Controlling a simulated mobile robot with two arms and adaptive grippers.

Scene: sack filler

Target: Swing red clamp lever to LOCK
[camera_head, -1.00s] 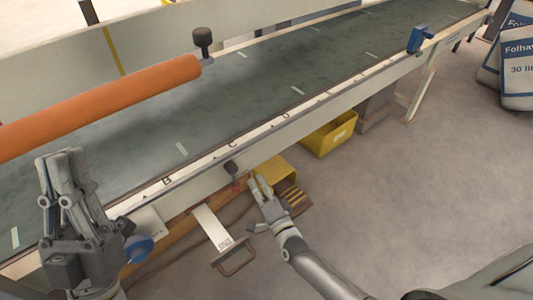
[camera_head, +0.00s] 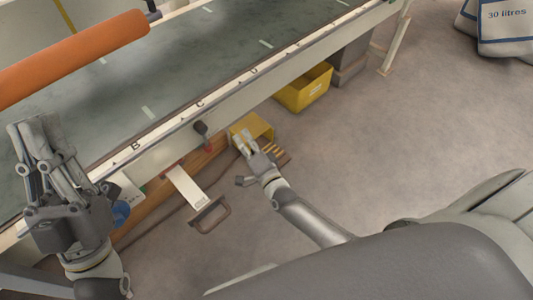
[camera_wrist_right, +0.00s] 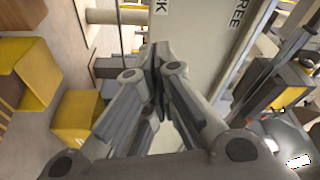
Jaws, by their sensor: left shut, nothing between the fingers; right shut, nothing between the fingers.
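A lever with a black knob (camera_head: 201,127) stands at the near side of the conveyor frame in the head view. A small red part (camera_head: 207,149) shows just below the knob; most of the lever is hidden or too small to make out. My right gripper (camera_head: 241,137) is shut and empty, a little right of the knob and apart from it. In the right wrist view its fingertips (camera_wrist_right: 156,62) meet in front of a pale panel (camera_wrist_right: 200,50) with the letters "K" and "FREE". My left gripper (camera_head: 38,130) is shut and empty over the conveyor's near edge at left.
The conveyor belt (camera_head: 180,85) and its pale rail run diagonally. An orange roller (camera_head: 75,58) lies above the belt. A yellow box (camera_head: 252,127) is close behind my right gripper, with a yellow bin (camera_head: 303,90) beyond. A handled plate (camera_head: 187,187) juts out nearby.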

